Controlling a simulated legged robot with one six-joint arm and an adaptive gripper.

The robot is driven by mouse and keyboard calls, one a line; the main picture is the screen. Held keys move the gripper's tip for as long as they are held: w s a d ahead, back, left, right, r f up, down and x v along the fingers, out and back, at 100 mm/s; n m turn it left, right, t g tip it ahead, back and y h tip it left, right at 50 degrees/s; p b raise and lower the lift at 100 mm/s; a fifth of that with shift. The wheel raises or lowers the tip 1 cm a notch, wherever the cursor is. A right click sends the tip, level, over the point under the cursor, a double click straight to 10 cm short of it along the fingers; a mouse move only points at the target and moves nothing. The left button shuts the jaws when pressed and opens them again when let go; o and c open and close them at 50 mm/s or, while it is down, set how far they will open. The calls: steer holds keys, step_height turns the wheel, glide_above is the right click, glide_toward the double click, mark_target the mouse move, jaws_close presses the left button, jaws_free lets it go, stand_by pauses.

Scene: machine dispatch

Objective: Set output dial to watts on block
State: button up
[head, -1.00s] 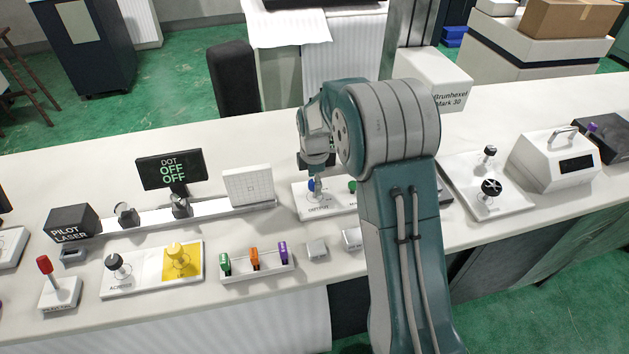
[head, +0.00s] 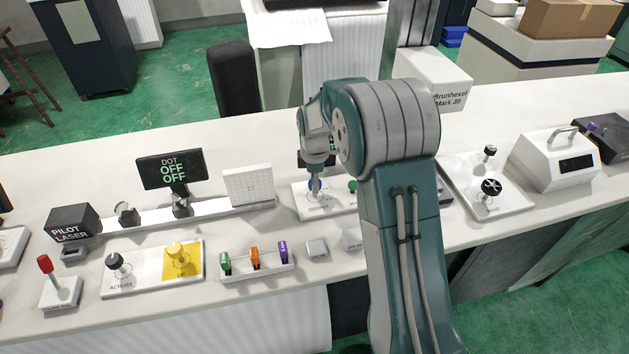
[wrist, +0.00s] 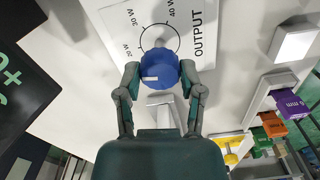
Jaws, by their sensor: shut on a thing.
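The blue output dial (wrist: 158,71) is on a white panel (wrist: 212,28) lettered "OUTPUT", with 20 W, 30 W and 40 W marks around a printed ring. A white mark on the dial points to the left in the wrist view. My gripper (wrist: 161,79) has a finger on each side of the dial and is shut on it. In the head view the dial (head: 315,188) shows only partly beneath my gripper (head: 316,179). A small white block (head: 316,249) sits on the bench in front of the panel; no writing on it is legible.
A green knob (head: 352,186) is right of the dial, partly hidden by my arm. A rack (head: 258,270) holds green, orange and purple pieces. The display (head: 171,169) reads "DOT OFF OFF". A white grid board (head: 248,185) stands left of the panel.

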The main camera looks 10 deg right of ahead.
steer(key=m, duration=0.5)
steer(key=shift+m, duration=0.3)
steer(key=m, duration=1)
steer(key=shift+m, duration=0.4)
steer(key=m, duration=0.5)
steer(key=shift+m, duration=0.4)
steer(key=o, duration=1.2)
steer(key=shift+w+f, duration=0.1)
steer(key=shift+a, duration=0.1)
